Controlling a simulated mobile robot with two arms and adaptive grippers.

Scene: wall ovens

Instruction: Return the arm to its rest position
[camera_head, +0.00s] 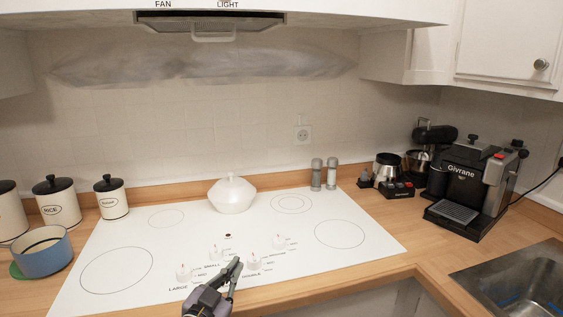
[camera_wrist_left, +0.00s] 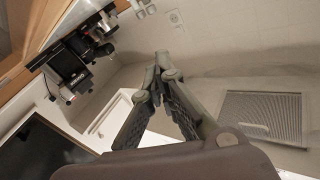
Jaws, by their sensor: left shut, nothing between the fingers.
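My left gripper (camera_head: 233,268) comes in at the bottom middle of the head view, over the front of the white cooktop (camera_head: 190,245), close to the control knobs (camera_head: 254,262). Its fingers are shut with nothing between them. In the left wrist view, the fingers of the left gripper (camera_wrist_left: 160,65) come together at their tips, with the wall behind them. I cannot tell from the pictures whether the gripper touches a knob. My right gripper is not in view.
A white lidded pot (camera_head: 231,196) stands on the cooktop's back middle. A blue pot (camera_head: 42,251) and canisters (camera_head: 55,198) are at left. A coffee machine (camera_head: 475,180) and a sink (camera_head: 515,285) are at right. A range hood (camera_head: 210,22) hangs above.

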